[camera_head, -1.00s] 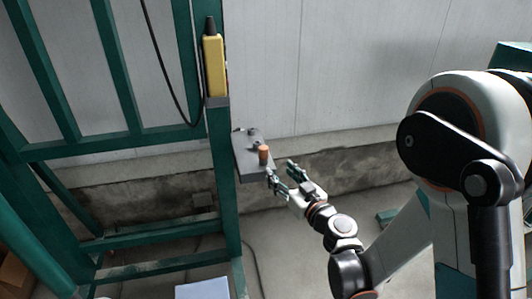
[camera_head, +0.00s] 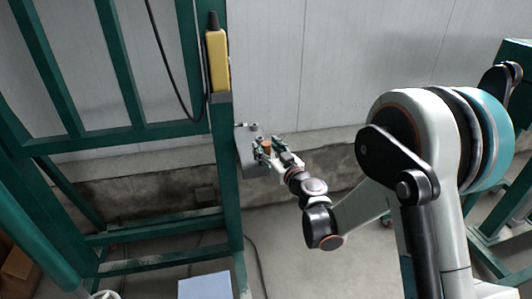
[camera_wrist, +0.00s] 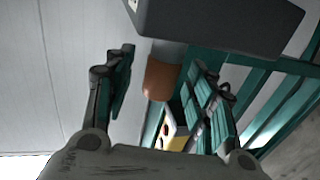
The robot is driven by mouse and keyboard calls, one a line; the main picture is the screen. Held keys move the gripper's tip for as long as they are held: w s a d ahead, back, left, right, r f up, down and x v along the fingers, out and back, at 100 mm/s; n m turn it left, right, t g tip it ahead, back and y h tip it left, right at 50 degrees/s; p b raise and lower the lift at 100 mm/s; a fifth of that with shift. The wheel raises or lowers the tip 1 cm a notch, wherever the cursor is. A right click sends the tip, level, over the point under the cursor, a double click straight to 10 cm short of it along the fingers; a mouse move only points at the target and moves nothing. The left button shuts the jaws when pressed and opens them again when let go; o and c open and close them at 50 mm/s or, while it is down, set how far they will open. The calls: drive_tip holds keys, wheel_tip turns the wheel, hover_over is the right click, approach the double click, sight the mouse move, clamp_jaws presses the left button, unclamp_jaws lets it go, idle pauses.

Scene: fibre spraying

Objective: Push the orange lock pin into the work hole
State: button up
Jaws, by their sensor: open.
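The orange lock pin (camera_head: 266,146) stands out from a grey plate (camera_head: 246,150) fixed to the green post. In the wrist view the orange pin end (camera_wrist: 161,78) hangs on a pale grey shaft (camera_wrist: 169,54) below a dark grey block (camera_wrist: 218,22). My gripper (camera_head: 267,149) is at the pin, with one finger on each side of it. The wrist view shows my gripper (camera_wrist: 165,85) open, with a clear gap to the left finger and a smaller gap on the right. The work hole cannot be made out.
A yellow control box (camera_head: 217,60) with a black cable hangs on the green post (camera_head: 227,185) above the plate. The green frame (camera_head: 110,150) fills the left. A pale wall (camera_head: 310,60) stands behind. Open floor (camera_head: 310,265) lies below my arm.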

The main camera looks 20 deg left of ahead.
drive_tip(key=shift+w+a, duration=0.35)
drive_tip(key=shift+a, duration=0.05)
drive_tip(key=c, duration=1.2)
drive_tip(key=shift+r, duration=0.1)
